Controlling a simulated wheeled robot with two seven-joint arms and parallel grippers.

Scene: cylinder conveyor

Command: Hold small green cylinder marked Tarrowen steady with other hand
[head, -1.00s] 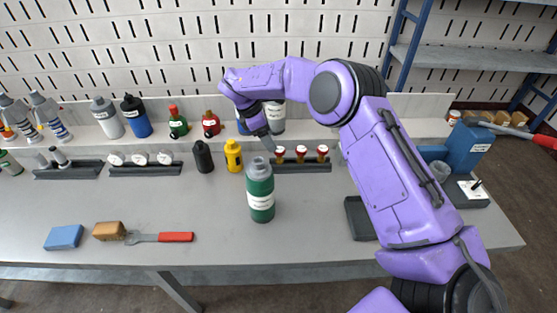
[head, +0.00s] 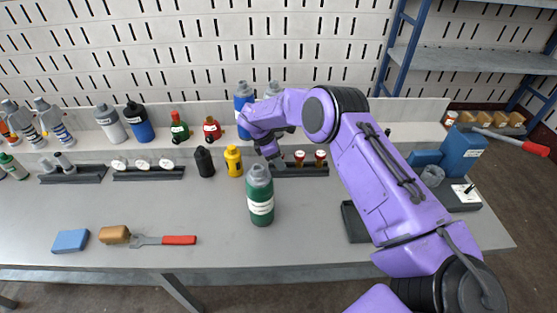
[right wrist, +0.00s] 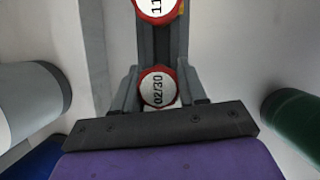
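A green cylinder (head: 261,197) with a grey cap and white label stands upright on the open table; its print is too small to read. It is likely the dark green side at the right of the right wrist view (right wrist: 295,120). A smaller green bottle (head: 179,128) with a red cap stands at the back. My right gripper (head: 275,158) is at the rack behind the front green cylinder, apart from it. In the right wrist view its fingers lie either side of a red-rimmed cap (right wrist: 158,90) marked 02/30; grip on it is unclear. My left gripper is out of view.
Black (head: 204,161) and yellow (head: 233,160) bottles stand left of the gripper. The dark rack (head: 310,171) holds red-capped pieces. A blue block (head: 71,241), a tan block (head: 115,234) and a red-handled tool (head: 178,240) lie front left. The table's front middle is clear.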

